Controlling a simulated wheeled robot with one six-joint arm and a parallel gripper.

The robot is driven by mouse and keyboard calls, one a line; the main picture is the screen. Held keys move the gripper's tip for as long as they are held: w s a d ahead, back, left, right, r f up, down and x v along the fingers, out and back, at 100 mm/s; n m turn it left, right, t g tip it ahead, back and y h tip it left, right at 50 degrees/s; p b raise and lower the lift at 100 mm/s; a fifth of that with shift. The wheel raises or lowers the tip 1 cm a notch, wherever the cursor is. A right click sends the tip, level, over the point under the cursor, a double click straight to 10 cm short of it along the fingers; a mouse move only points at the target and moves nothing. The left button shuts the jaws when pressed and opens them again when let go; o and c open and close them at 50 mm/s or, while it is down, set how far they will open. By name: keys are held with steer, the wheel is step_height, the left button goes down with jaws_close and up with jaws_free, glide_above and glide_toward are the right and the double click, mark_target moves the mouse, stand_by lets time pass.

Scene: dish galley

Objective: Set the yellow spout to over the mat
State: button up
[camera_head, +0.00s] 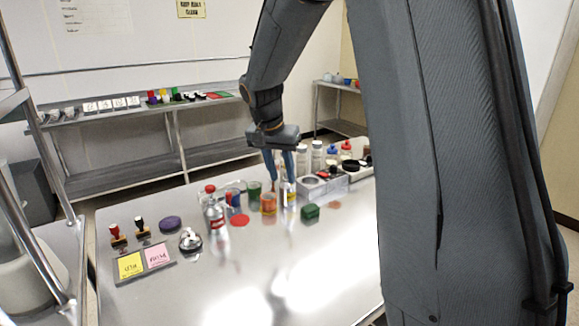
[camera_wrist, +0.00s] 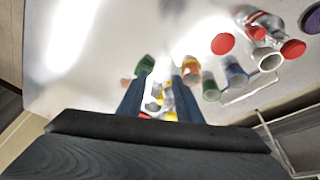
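My gripper (camera_head: 281,184) hangs over the far part of the steel table, its two blue fingers apart. In the wrist view the fingers (camera_wrist: 161,80) also stand apart, with small yellow and white things (camera_wrist: 156,98) showing between them, lower down. A white and yellow container (camera_head: 288,193) stands by the right fingertip in the head view; I cannot tell if they touch. An orange cup (camera_head: 268,204) stands just left of it. I cannot make out for certain which yellow part is the spout. A flat red disc (camera_head: 239,220) lies on the table; I cannot tell whether it is the mat.
A green block (camera_head: 310,213) stands close to the right, with a grey holder (camera_head: 312,186) behind it. A red-capped bottle (camera_head: 214,215) and a bell (camera_head: 190,240) are to the left. Yellow (camera_head: 130,265) and pink notes (camera_head: 160,256) lie at front left. The front middle is clear.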

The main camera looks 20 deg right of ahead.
steer(key=w+d+r+m+h, duration=0.1)
steer(key=w+d+r+m, duration=0.2)
steer(key=w+r, duration=0.15)
steer(key=shift+w+p+x, duration=0.2)
steer(key=shift+p+x, duration=0.5)
steer(key=shift+x, duration=1.45)
steer(key=shift+w+p+x, duration=0.2)
steer(key=shift+p+x, duration=0.5)
steer(key=shift+x, duration=1.4)
steer(key=shift+a, duration=0.2)
jaws_close()
